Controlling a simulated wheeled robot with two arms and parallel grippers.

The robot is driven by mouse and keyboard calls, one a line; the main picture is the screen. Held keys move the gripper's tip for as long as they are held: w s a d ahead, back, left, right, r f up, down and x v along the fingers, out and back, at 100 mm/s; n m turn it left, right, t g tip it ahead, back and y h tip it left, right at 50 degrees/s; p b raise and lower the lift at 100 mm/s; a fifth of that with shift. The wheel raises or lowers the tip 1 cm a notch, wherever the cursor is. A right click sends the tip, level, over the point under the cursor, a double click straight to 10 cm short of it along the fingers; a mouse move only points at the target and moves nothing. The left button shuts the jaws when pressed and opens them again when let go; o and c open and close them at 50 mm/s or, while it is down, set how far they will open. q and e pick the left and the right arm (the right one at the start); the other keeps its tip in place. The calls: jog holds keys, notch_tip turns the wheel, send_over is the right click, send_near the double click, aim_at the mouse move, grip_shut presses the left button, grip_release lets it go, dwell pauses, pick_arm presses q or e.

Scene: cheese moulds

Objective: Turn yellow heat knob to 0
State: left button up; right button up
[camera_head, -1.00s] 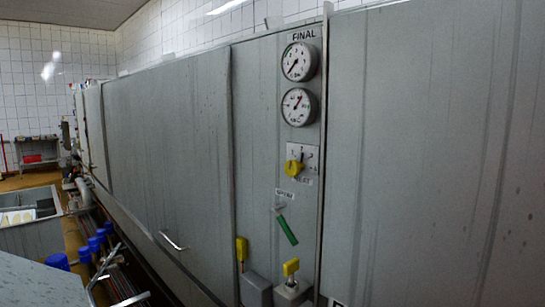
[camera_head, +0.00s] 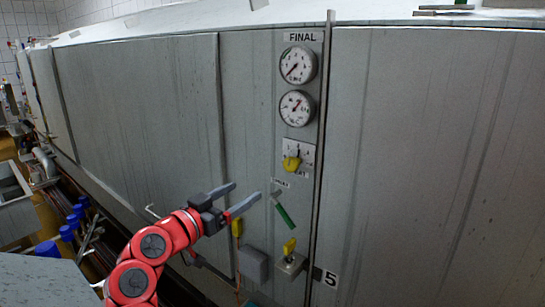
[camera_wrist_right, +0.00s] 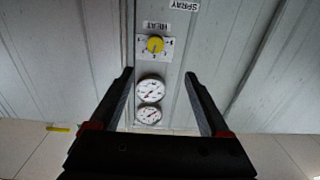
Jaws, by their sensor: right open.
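The yellow heat knob (camera_head: 291,163) sits on a small white dial plate (camera_head: 305,152) on the grey panel, below two round gauges. In the right wrist view the knob (camera_wrist_right: 155,44) shows upside down under the HEAT label (camera_wrist_right: 157,26), beyond the fingertips. My right gripper (camera_head: 248,196) is open and empty, to the left of the knob and lower in the head view. Its two fingers also show in the right wrist view (camera_wrist_right: 159,75), apart, with nothing between them touching. The knob's exact setting is too small to read. My left gripper is not in view.
Two gauges (camera_head: 298,65) (camera_head: 297,108) are above the knob. Below it are a green handle (camera_head: 285,216), a yellow switch (camera_head: 289,247) on a box, and a grey box (camera_head: 253,265). A vertical metal strip (camera_head: 322,150) runs right of the knob.

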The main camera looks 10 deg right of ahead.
aim_at(289, 166)
jog(key=x, duration=1.7)
jog(key=shift+s+d+f, duration=0.1)
jog(key=shift+s+d, duration=0.05)
jog(key=shift+d, duration=0.3)
grip_shut()
